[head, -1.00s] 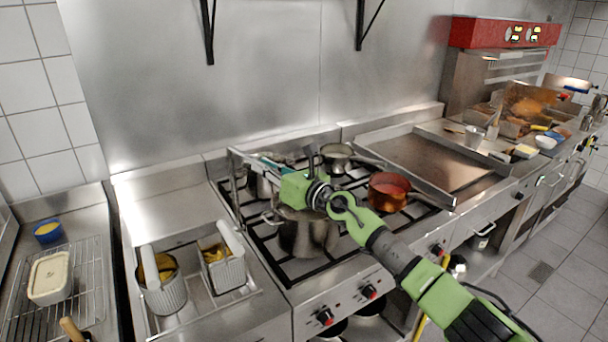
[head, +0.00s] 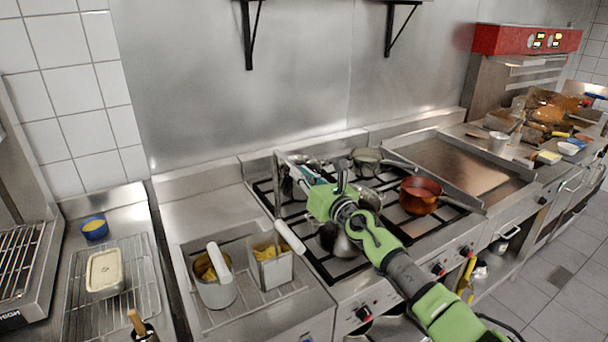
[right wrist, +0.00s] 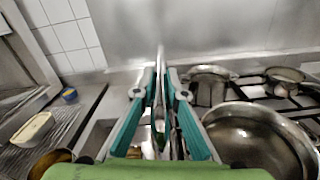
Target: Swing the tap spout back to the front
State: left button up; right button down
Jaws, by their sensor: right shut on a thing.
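My right gripper (head: 308,174) has teal fingers and is shut on the spout, above the left burners. In the right wrist view my fingers (right wrist: 160,84) close on both sides of the thin metal spout (right wrist: 160,62). The fingers and the green gripper body hide the spout's far end. My left gripper is in no view.
A steel pot (head: 338,240) stands below my right arm, with a copper pan (head: 420,195) and another pan (head: 367,160) to its right. The air left of the post is free.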

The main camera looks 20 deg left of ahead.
jog(key=c, duration=2)
grip_release()
jog(key=shift+w+r, duration=0.1)
jog(key=shift+c, duration=0.2)
jog(key=shift+a+r, duration=0.15)
jog(key=shift+r, duration=1.1)
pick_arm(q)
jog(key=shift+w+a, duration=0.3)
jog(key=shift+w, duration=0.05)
pick_arm(e)
notch_tip(320, 180, up, 7)
jog(key=shift+r, duration=0.2)
